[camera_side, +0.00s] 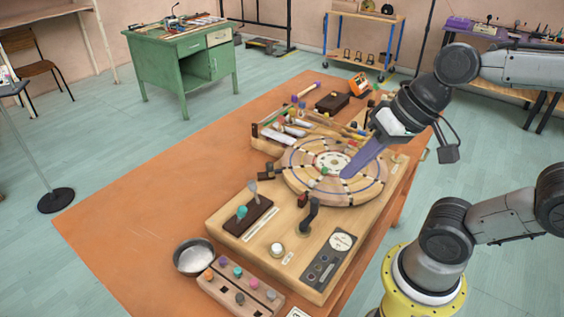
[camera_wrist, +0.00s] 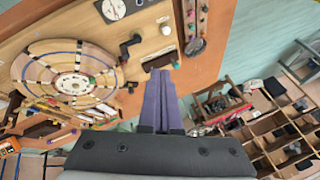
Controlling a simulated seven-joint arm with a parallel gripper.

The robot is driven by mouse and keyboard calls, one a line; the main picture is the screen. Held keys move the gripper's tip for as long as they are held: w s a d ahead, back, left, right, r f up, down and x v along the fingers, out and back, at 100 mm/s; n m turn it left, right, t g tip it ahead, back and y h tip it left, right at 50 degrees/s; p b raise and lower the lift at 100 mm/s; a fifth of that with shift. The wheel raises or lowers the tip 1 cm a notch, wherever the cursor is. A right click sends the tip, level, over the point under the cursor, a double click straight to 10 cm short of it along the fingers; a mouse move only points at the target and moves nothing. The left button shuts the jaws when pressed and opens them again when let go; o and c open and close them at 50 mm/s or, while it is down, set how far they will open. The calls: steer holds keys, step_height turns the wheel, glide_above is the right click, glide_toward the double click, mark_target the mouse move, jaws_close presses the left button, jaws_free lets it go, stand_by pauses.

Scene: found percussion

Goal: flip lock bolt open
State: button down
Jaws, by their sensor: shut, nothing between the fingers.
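My gripper (camera_side: 346,174) has purple fingers pressed together and empty, hanging over the round wooden disc (camera_side: 310,185) in the side view. In the wrist view the gripper (camera_wrist: 160,72) points toward a dark brown block (camera_wrist: 161,57), partly hidden by the fingertips. In the side view this block (camera_side: 240,218) carries a grey upright lever and a teal knob. A small dark wooden latch-like piece (camera_side: 266,175) sits at the disc's left edge. I cannot tell for certain which part is the lock bolt.
A black crank lever (camera_side: 309,216), a white knob (camera_side: 277,249) and a meter panel (camera_side: 329,260) stand on the wooden box. A metal bowl (camera_side: 194,257) and a peg board (camera_side: 240,287) are in front. The orange tabletop (camera_side: 140,225) is clear at left.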

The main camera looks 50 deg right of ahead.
steer(key=w+d+f+m+y, duration=0.2)
steer(key=w+d+m+y, duration=0.15)
steer(key=w+m, duration=1.05)
steer(key=w+d+f+m+t, duration=0.1)
steer(key=d+f+m, duration=0.4)
steer(key=d, duration=0.3)
steer(key=d+f+m, duration=0.5)
steer(key=d, duration=0.4)
steer(key=shift+w+f+m+t+h, duration=0.15)
steer(key=shift+w+m+t+h, duration=0.15)
steer(key=shift+w+t+h, duration=0.1)
glide_toward(284, 170)
steer(key=x, duration=0.4)
steer(key=shift+s+f, duration=0.2)
steer(key=shift+f, duration=0.15)
steer(key=w+a, duration=0.1)
steer(key=w, duration=0.1)
steer(key=shift+w+a+f, duration=0.2)
steer(key=shift+w+a, duration=0.5)
steer(key=shift+w, duration=0.2)
